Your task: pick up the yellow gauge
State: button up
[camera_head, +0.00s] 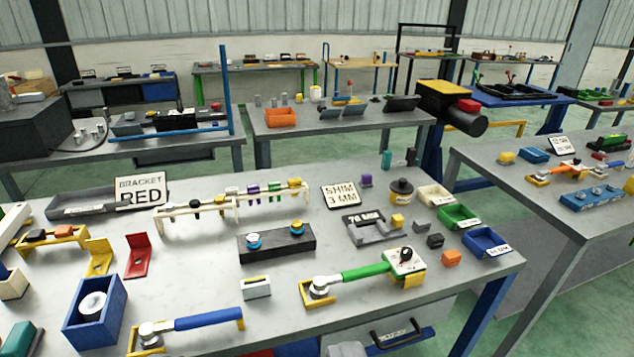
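No part of my gripper shows in the view. No object is clearly marked as a yellow gauge. A pale yellow block with a black knob (404,262) sits at the right end of a green-handled tool on the near table, with a yellow part under its front. A yellow angle bracket (99,257) stands at the left next to a red bracket (139,257). I cannot tell which of these yellow things is the gauge.
The near grey table (200,275) is crowded. More tables stand behind and at the right, with green floor between.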

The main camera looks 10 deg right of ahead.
aim_at(292, 184)
jog(key=z, duration=0.35)
jog(key=i, duration=1.1)
jog(key=u, duration=0.35)
jog(key=i, duration=0.85)
jog(key=u, duration=0.65)
jog(key=k, duration=0.75)
jog(key=u, duration=0.2)
jog(key=i, duration=0.8)
jog(key=z, duration=0.05)
